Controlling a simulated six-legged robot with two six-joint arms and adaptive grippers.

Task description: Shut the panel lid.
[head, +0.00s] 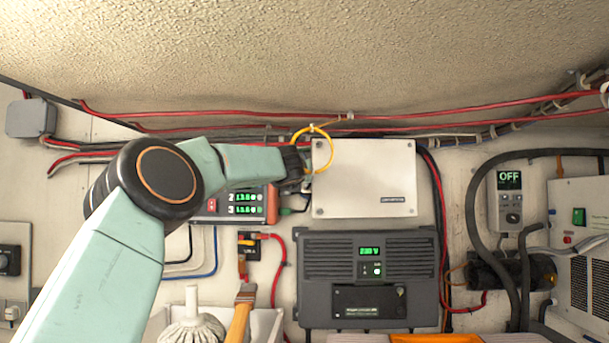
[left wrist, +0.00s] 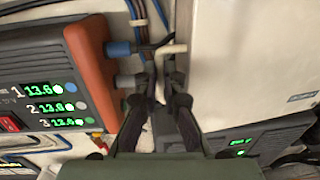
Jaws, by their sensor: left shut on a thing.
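The panel lid (head: 364,178) is a flat, off-white rectangle with a small dark label at its lower right, high on the wall. In the left wrist view its pale face (left wrist: 250,65) fills the upper right. I cannot tell how far it stands open. A pale bent bar (left wrist: 172,49) sticks out beside the lid's left edge. My left gripper (head: 300,163) is at that left edge; in the left wrist view its dark fingers (left wrist: 165,82) are close together around the bar's lower end. The fingers hide part of the hold. My right gripper is not in view.
A yellow ring (head: 329,152) hangs at the lid's upper left corner. A red-ended meter (head: 271,204) with green digits sits left, close to my fingers. A dark inverter (head: 318,265) is below. Red cables (head: 230,113) run above. An OFF-reading controller (head: 509,200) is at right.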

